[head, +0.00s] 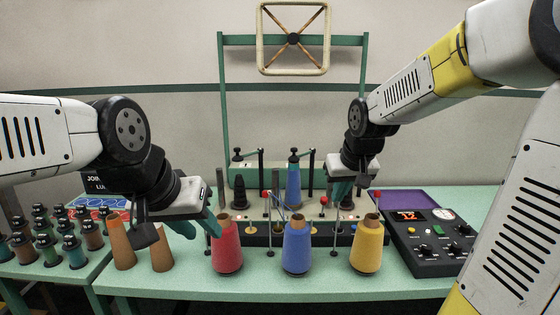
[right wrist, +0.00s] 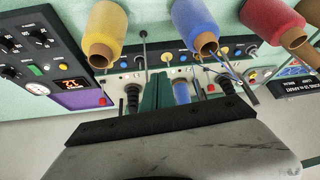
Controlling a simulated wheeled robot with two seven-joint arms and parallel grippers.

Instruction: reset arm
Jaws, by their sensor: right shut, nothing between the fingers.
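My right gripper (head: 341,192) hangs pointing down behind the gap between the blue and yellow cones, its green fingers together and empty. Its fingers also show in the right wrist view (right wrist: 157,92), with the machine panel and cones beyond them. My left gripper (head: 196,228) is low at the left, beside the red cone (head: 227,248) and above the brown cones. Its two green fingers stand apart with nothing seen between them. The front blue cone (head: 297,247) and yellow cone (head: 367,247) stand upright on the table.
A smaller blue cone (head: 293,185) stands at the back by the green frame (head: 222,100). A control box (head: 428,243) is at the right. Brown cones (head: 121,245) and many small spools (head: 45,240) are at the left. The table's front strip (head: 270,284) is clear.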

